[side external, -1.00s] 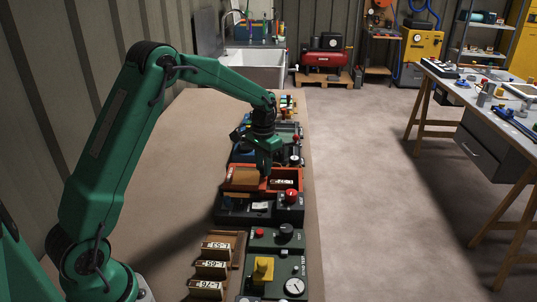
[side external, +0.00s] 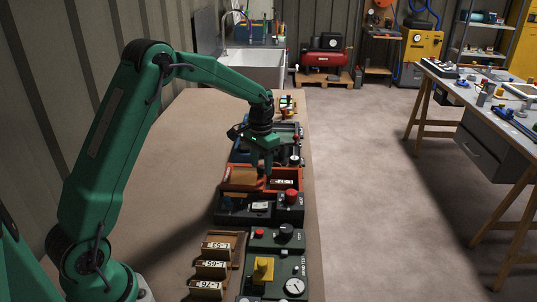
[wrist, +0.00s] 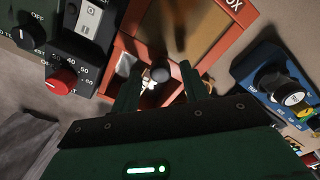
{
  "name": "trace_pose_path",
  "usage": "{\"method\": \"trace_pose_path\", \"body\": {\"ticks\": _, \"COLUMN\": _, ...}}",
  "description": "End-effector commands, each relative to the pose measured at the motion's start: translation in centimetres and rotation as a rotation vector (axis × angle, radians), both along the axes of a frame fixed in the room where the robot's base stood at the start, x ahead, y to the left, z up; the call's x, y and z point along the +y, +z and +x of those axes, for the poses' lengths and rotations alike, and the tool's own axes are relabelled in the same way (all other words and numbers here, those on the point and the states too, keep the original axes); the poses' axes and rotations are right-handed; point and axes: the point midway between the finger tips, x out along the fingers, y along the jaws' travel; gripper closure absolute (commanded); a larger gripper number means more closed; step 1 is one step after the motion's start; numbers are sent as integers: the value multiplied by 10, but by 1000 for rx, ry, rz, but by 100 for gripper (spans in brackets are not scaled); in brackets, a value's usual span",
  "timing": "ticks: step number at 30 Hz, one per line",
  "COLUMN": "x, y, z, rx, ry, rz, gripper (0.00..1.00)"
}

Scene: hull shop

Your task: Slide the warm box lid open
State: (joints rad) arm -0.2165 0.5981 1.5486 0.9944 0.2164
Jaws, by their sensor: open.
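The warm box is an orange-red box; its rim (side external: 229,186) shows in the side view below my gripper, and its frame (wrist: 122,48) fills the upper middle of the wrist view. A brown panel, seemingly its lid (side external: 243,175), covers the left part; it also shows in the wrist view (wrist: 212,25). A dark round knob (wrist: 160,74) lies between my fingers in the wrist view. My gripper (side external: 266,172) points down over the box, fingers spread and apart from the knob as far as I can see. My gripper (wrist: 159,82) partly hides the box's near side.
A black unit with a red knob (side external: 291,196) stands close in front of the box. A blue unit (wrist: 275,72) stands close on the other side. A green panel with a gauge (side external: 294,287) and tagged wooden slots (side external: 216,247) are nearer. The bench left of the row is bare (side external: 180,190).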

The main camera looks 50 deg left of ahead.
Motion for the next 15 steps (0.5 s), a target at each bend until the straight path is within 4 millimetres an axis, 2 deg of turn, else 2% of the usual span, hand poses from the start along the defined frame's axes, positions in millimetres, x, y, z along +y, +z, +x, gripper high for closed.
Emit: {"method": "trace_pose_path", "body": {"ticks": 15, "x": 0, "y": 61, "z": 1, "rx": -5, "ry": 0, "rz": 1, "gripper": 55}}
